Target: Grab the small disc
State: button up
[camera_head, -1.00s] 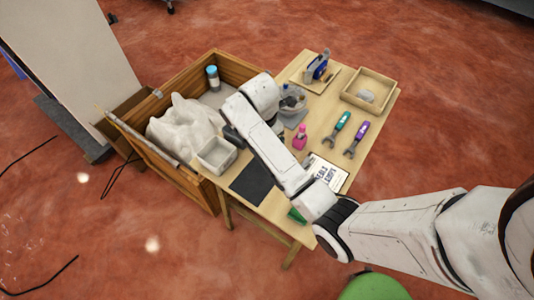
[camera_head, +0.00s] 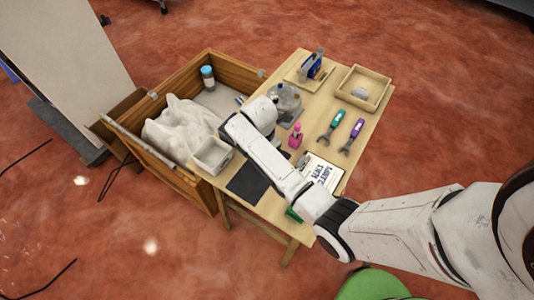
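I cannot make out a small disc clearly. My arm reaches over the table from the lower right. My gripper (camera_head: 226,131) shows only as a small dark part at the arm's end, above the table's left side near the grey open box (camera_head: 212,156). Its fingers are mostly hidden, so I cannot tell whether it is open or holds anything.
On the table (camera_head: 327,104) are a wooden tray (camera_head: 376,73) with a grey piece, a blue tool (camera_head: 312,66), green (camera_head: 330,129) and purple (camera_head: 353,135) wrenches, a pink bottle (camera_head: 296,135), a printed sheet (camera_head: 323,173) and a dark mat (camera_head: 248,181). A wooden crate (camera_head: 170,177) adjoins it.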

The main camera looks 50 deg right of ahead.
jog(key=c, duration=1.2)
jog(key=shift+c, duration=0.3)
jog(key=shift+r, duration=0.15)
